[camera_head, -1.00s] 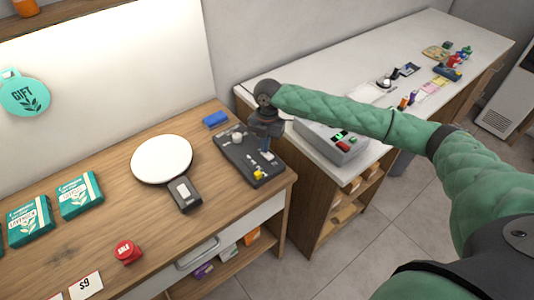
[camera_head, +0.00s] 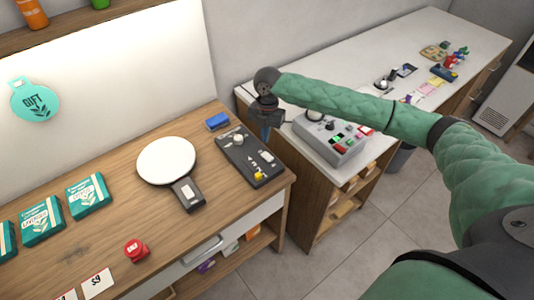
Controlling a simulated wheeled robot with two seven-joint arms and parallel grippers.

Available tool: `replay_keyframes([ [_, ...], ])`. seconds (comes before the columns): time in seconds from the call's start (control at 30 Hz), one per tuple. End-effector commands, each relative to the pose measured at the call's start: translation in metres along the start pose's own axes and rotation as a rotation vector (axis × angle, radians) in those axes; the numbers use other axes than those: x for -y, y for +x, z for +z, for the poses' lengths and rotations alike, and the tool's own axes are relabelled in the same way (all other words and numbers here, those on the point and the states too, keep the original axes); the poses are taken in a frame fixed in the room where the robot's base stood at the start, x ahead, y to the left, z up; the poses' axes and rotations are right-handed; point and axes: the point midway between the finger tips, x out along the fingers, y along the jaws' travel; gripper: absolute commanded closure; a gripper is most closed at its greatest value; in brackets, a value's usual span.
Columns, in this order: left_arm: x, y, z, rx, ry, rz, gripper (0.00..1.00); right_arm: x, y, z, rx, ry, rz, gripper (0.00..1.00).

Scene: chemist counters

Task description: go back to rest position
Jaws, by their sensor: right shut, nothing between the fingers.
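My right gripper (camera_head: 266,133) is at the end of the green arm that comes in from the right. It is shut and empty, pointing down beside the right edge of the black tray (camera_head: 236,155) and above the gap between the two counters. My left gripper is not in view. The tray lies on the wooden counter (camera_head: 120,232) and holds a round knob-like item (camera_head: 238,140), a yellow piece (camera_head: 259,175) and several small items.
A round white mirror-like disc with a dark handle (camera_head: 166,161), a blue block (camera_head: 217,121), a red item (camera_head: 136,250) and teal boxes (camera_head: 88,194) are on the wooden counter. A grey device (camera_head: 332,145) stands on the white counter, close to my right forearm.

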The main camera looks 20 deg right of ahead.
Motion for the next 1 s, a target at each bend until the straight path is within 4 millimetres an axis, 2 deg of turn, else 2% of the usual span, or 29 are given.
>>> replay_keyframes([
  [0.57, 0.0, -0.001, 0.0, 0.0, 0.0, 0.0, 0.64, -0.001, 0.002, -0.003, -0.001, 0.003, 0.003, 1.0],
  [0.67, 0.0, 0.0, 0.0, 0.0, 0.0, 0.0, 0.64, -0.004, 0.011, -0.014, -0.003, 0.02, 0.013, 1.0],
  [1.0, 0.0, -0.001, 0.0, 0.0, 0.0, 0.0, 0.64, -0.021, 0.056, -0.088, -0.02, 0.198, 0.121, 1.0],
])
